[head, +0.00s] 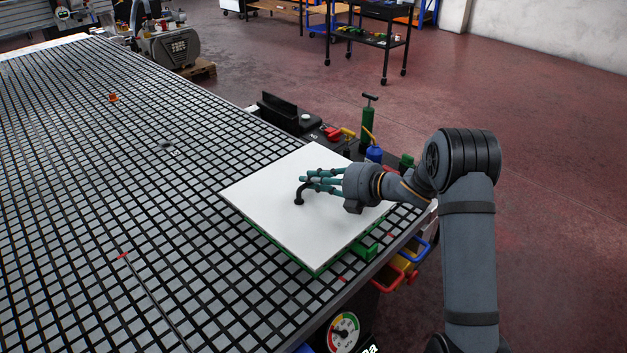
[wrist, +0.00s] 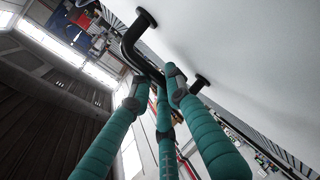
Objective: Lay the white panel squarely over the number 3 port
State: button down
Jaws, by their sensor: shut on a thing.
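The white panel (head: 270,200) is a flat square with a black bar handle (head: 299,201) on top; it lies near the right edge of the grid table (head: 110,190). Green shows along its lower edges; I cannot tell whether it rests on the green part or hangs just above. My gripper (head: 306,182), with teal fingers, is shut on the handle. In the wrist view the fingers (wrist: 160,85) close around the black handle (wrist: 131,45), with the white panel (wrist: 235,50) behind. No port number is readable; a small dark round spot (head: 166,147) shows on the grid.
A small orange object (head: 113,97) stands on the far grid. Red marks (head: 122,256) lie on the near grid. Black equipment and a green pump (head: 368,122) stand beyond the panel at the table's side. A gauge (head: 343,332) is at the front edge. The grid left of the panel is mostly clear.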

aim_at(314, 201)
jog(key=shift+w+b, duration=0.15)
jog(key=shift+b, duration=0.15)
notch_tip(314, 201, down, 7)
jog(key=b, duration=0.7)
jog(key=shift+f, duration=0.2)
jog(key=shift+f+b, duration=0.7)
jog(key=shift+b, duration=0.35)
dwell(0.7)
jog(key=c, duration=1.8)
grip_release()
jog(key=shift+d, duration=0.1)
jog(key=shift+o, duration=1.2)
jog(key=shift+s+f, duration=0.15)
jog(key=shift+s, duration=0.05)
jog(key=v, duration=1.2)
